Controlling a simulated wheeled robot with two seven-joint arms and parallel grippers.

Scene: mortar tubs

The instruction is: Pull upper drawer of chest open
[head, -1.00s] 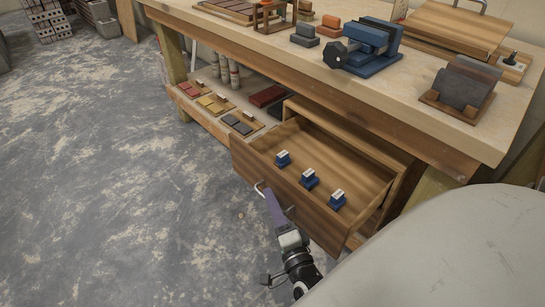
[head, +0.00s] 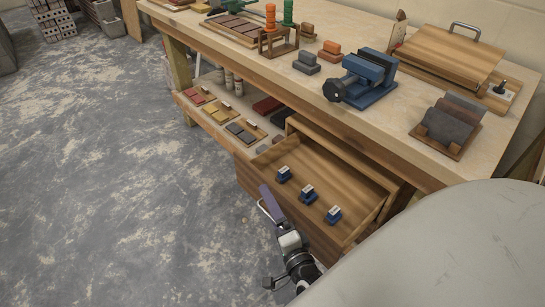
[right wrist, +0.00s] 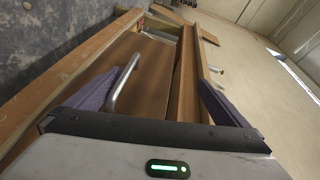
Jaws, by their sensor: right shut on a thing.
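The chest (head: 395,192) stands under the workbench, with its upper drawer (head: 345,180) pulled out. Several small blue blocks with pale tops, three in all (head: 307,194), stand in a row in the drawer. My right gripper (head: 268,203) is at the drawer's front, its purple fingers at the metal bar handle (head: 264,212). In the right wrist view the handle (right wrist: 122,85) lies between the fingers, close to the left one, and my right gripper (right wrist: 158,100) is shut on it. The exact contact is hard to see. My left gripper is not in view.
The workbench (head: 220,35) carries a blue vise (head: 365,78), a wooden box with a handle (head: 445,55) and a rack of grey slabs (head: 450,125). Colour sample trays (head: 217,112) lie on the low shelf. The floor (head: 110,180) to the left is clear.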

